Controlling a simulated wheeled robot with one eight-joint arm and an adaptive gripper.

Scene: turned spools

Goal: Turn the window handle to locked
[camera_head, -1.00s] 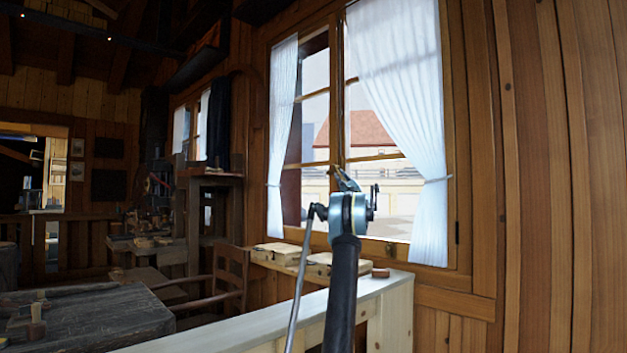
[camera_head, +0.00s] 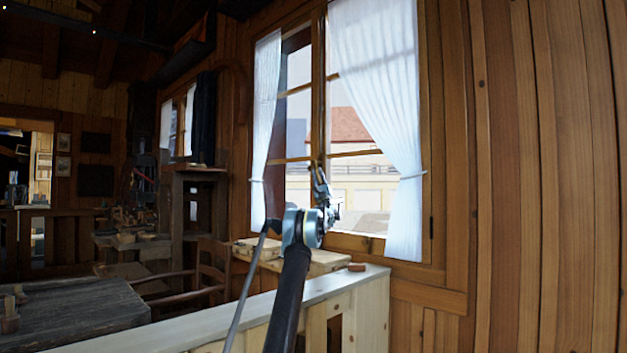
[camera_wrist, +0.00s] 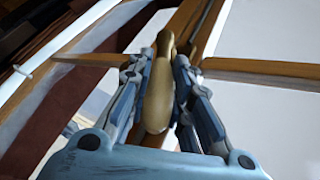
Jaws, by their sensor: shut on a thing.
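The brass-coloured window handle (camera_wrist: 158,100) stands out in the middle of the wrist view, lying along the wooden window bar. My gripper (camera_wrist: 163,60) has one finger on each side of it and is shut on it. In the head view my gripper (camera_head: 319,178) reaches the central upright of the window (camera_head: 318,90). There the handle is hidden or too small to make out behind the fingers. In the wrist view the handle's long axis runs nearly up and down the picture, its rounded lower end between the fingers.
White curtains (camera_head: 385,110) hang at both sides of the window. A pale wooden ledge (camera_head: 330,288) crosses below my arm. Boxes (camera_head: 270,255) and a small brown block (camera_head: 357,267) lie near the sill. A chair (camera_head: 212,270) and dark table (camera_head: 75,310) stand left.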

